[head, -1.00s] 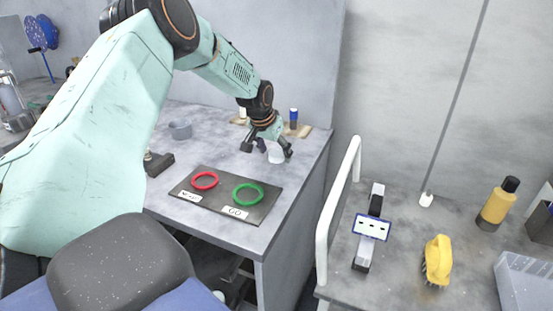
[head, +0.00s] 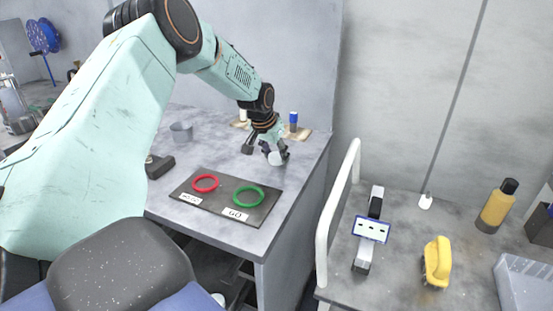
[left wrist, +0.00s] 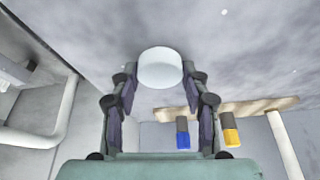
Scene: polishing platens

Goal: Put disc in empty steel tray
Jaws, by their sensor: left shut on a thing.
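My left gripper (head: 266,151) is over the back right of the grey bench, beyond the dark board. It is shut on a white round piece (head: 276,158), which I take to be the disc. In the left wrist view the disc (left wrist: 160,68) shows a pale round face between the fingertips (left wrist: 160,80). I cannot tell for sure whether it touches the bench. I cannot make out a steel tray in either view. My right gripper is not in view.
A dark board (head: 213,206) carries a red ring (head: 205,183) and a green ring (head: 248,196), with a GO label. A wooden rack (left wrist: 250,107) holds blue- and yellow-ended pieces. A white rail (head: 322,235) edges the right-hand table.

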